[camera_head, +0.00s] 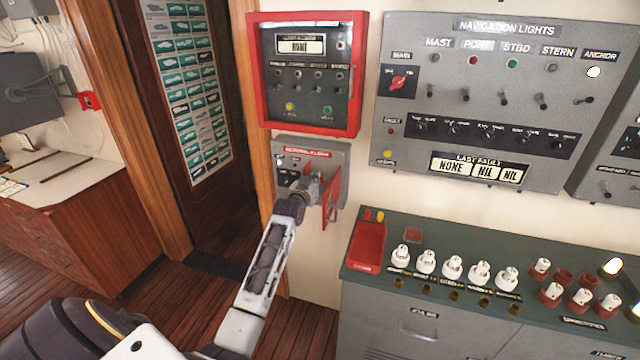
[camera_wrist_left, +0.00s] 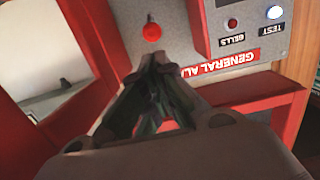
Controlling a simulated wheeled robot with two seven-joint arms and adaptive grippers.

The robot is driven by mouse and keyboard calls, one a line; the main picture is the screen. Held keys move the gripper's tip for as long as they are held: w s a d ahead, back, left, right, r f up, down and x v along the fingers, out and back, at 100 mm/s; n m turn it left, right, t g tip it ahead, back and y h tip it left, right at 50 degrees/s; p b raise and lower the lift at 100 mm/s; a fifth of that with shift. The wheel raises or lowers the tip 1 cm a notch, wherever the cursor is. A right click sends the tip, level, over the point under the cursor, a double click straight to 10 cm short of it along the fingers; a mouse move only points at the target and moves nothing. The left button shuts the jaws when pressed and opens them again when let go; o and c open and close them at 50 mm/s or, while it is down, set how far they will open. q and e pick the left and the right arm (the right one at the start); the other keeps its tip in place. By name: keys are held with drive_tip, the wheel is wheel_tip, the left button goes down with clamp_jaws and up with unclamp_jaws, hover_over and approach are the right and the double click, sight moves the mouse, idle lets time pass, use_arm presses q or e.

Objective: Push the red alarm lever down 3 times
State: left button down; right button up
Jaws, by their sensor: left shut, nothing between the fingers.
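The grey general alarm panel (camera_head: 338,156) is on the wall below a red-framed box. In the left wrist view, which is upside down, the red knob of the alarm lever (camera_wrist_left: 152,32) shows on the panel's grey face (camera_wrist_left: 195,25). My left gripper (camera_head: 314,187) is in front of the panel and hides the lever in the head view. Its fingers (camera_wrist_left: 160,62) are shut and empty, close to the knob on the label's side. I cannot tell whether they touch it. The red-framed cover (camera_head: 331,200) stands open at the panel's right. My right gripper is out of view.
The red-framed box (camera_head: 311,130) is directly above the alarm panel. A navigation lights panel (camera_head: 480,85) is to the right. A green-topped console (camera_head: 385,262) with a red tray (camera_head: 367,246) and several white fittings stands below right. A doorway is at left.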

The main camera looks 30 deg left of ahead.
use_arm(q)
drive_tip(key=shift+v, duration=1.25)
drive_tip(key=shift+f, duration=0.1)
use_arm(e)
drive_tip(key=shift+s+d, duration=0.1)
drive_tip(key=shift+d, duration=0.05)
